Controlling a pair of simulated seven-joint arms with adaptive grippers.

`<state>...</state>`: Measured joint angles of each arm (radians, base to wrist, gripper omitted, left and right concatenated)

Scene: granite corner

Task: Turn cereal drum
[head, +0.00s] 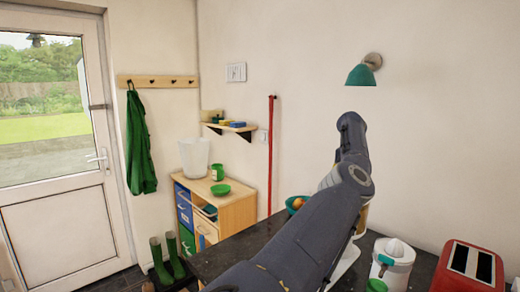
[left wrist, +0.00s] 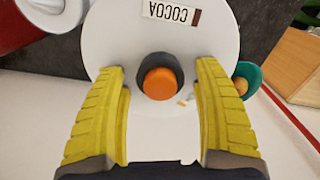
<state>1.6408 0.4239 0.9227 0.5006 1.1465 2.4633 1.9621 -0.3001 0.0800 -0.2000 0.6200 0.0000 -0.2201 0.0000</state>
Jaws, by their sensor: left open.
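In the left wrist view, a white round drum face (left wrist: 112,32) with an upside-down COCOA label (left wrist: 170,12) fills the upper middle. A dark round knob (left wrist: 145,66) with an orange centre sits on its lower part. My left gripper (left wrist: 158,67) is open, with its yellow ribbed fingers on either side of the knob and a gap on both sides. In the head view my left arm hides the gripper and most of the drum; a white part (head: 345,268) shows beside the arm. My right gripper is not in view.
A teal bowl (left wrist: 247,70) with food stands close beside the drum. A white juicer (head: 398,262) and a red toaster (head: 468,268) stand right of the arm on the dark counter (head: 225,258).

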